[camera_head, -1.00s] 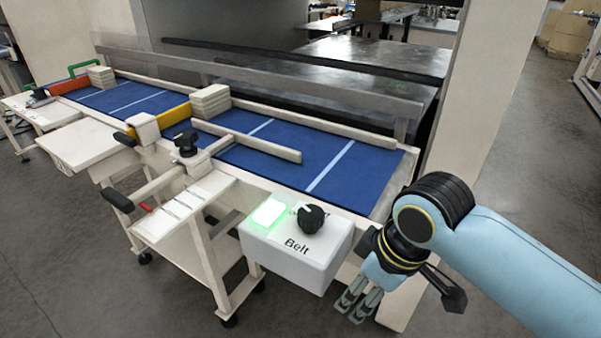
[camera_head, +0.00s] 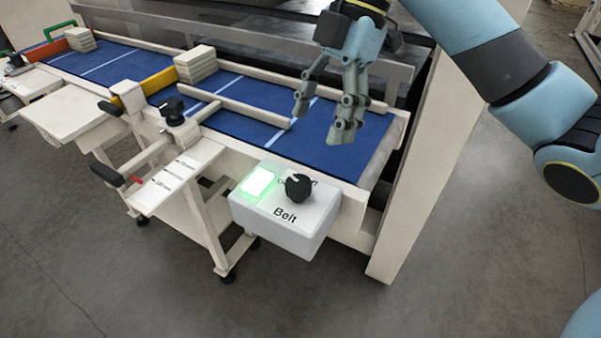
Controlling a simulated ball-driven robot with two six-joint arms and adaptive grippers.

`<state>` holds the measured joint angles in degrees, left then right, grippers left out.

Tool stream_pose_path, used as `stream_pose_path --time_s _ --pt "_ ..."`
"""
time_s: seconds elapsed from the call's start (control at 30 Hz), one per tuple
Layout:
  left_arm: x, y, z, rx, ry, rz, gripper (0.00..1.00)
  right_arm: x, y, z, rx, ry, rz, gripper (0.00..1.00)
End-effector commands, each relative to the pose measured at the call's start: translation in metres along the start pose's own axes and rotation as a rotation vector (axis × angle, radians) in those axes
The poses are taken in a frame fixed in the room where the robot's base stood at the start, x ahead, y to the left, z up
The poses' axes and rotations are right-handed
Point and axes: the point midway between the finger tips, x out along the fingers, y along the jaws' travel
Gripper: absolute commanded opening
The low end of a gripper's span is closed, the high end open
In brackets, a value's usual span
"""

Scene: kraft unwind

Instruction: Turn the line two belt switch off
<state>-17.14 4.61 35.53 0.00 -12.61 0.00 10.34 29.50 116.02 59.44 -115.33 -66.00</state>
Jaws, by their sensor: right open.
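The belt switch is a black rotary knob (camera_head: 299,187) on top of a white box (camera_head: 285,233) marked "Belt". A square lamp (camera_head: 258,182) to the left of the knob glows green. The lettering around the knob is partly hidden by it. My right gripper (camera_head: 322,124) is open and empty, with its fingers pointing down. In the picture it is above and to the right of the knob, in front of the blue belt, and apart from the knob. My left gripper is not in view.
The blue belt (camera_head: 232,111) runs behind the box between pale rails. A second black knob (camera_head: 172,111) sits on a bracket to the left. Clear floor (camera_head: 330,300) lies in front.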

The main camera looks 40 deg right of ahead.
Motion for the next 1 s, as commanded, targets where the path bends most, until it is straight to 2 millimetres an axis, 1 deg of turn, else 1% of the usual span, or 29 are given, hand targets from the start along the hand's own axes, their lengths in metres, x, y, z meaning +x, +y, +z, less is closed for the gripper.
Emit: stream_pose_path --time_s 0.03,0.3,0.4,0.5,0.63,0.93,1.0 --pt "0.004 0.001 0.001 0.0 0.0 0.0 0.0 0.009 -0.001 0.0 0.001 0.004 -0.003 0.63" --pt "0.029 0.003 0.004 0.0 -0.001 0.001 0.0 0.065 -0.001 0.001 0.004 0.005 -0.002 0.63" --pt "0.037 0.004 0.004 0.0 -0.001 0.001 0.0 0.082 -0.001 0.0 0.003 0.004 -0.001 0.63" --pt "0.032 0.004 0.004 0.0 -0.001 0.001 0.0 0.092 -0.001 -0.001 0.006 0.004 -0.001 0.63" --pt "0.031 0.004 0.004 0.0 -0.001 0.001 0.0 0.101 0.0 -0.001 0.005 0.001 0.0 0.63" --pt "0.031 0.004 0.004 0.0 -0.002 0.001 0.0 0.103 0.0 0.0 0.004 0.001 0.001 0.63" --pt "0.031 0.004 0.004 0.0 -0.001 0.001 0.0 0.103 0.0 0.0 0.005 0.0 0.001 0.54"
